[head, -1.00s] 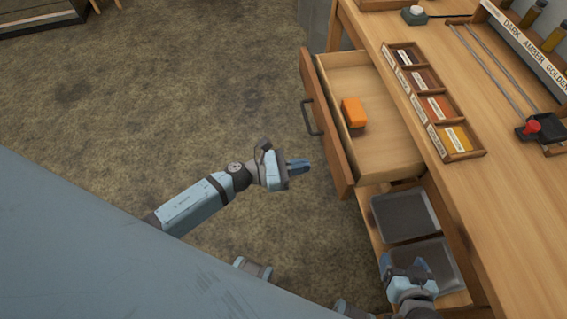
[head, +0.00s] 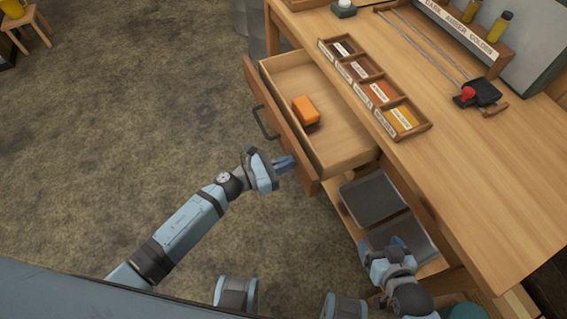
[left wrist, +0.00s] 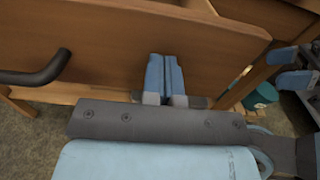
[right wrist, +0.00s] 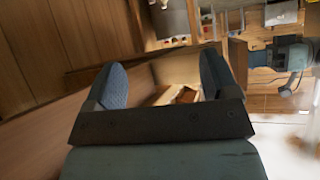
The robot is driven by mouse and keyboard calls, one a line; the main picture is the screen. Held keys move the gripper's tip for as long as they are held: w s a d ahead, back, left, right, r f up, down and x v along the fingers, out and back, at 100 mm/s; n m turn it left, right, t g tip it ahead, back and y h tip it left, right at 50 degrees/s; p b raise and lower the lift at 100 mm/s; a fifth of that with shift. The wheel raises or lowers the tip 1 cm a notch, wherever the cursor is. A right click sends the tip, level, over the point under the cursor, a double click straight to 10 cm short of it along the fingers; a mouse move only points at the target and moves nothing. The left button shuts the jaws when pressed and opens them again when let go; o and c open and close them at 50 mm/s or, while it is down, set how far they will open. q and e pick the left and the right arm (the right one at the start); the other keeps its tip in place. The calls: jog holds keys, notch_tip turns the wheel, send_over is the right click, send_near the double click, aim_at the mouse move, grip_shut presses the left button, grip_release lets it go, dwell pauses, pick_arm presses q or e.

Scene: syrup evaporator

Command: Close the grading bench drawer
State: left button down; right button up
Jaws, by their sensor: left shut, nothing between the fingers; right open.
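The grading bench drawer (head: 335,128) is pulled well out from the bench, with an orange block (head: 306,110) lying inside. The drawer front (head: 281,125) carries a dark handle (head: 265,122); the handle also shows in the left wrist view (left wrist: 38,74). My left gripper (head: 287,164) is shut and empty, with its fingertips at the near end of the drawer front. In the left wrist view its fingers (left wrist: 165,75) overlap the wooden front; I cannot tell whether they touch it. My right gripper (head: 384,248) is open and empty, low beside the bench's lower shelf.
The bench top (head: 470,150) holds a sample tray (head: 375,97) with several compartments and a red-knobbed tool (head: 468,94). Grey trays (head: 372,199) sit on the shelf below. The floor (head: 130,130) left of the drawer is clear.

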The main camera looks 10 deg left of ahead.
pick_arm(q)
jog(key=b, duration=0.4)
send_near(351, 144)
jog(key=r, duration=0.3)
jog(key=shift+w+d, duration=0.1)
jog(key=shift+d, duration=0.2)
jog(key=b+x, duration=0.3)
jog(key=x, duration=0.5)
jog(key=shift+w+d+r, duration=0.1)
jog(key=shift+w+d, duration=0.1)
jog(key=shift+d, duration=0.1)
jog(key=shift+w+d, duration=0.15)
jog(key=shift+d, duration=0.05)
jog(key=shift+r, duration=0.25)
pick_arm(e)
jog(key=f, duration=0.4)
jog(key=shift+w+a+f, duration=0.1)
jog(key=shift+a+f, duration=0.05)
jog(key=shift+a, duration=0.25)
pick_arm(q)
jog(key=shift+d+r, duration=0.1)
jog(key=shift+r, duration=0.1)
pick_arm(e)
jog(key=shift+w, duration=0.1)
pick_arm(q)
jog(key=shift+w+b, duration=0.1)
jog(key=shift+b, duration=0.2)
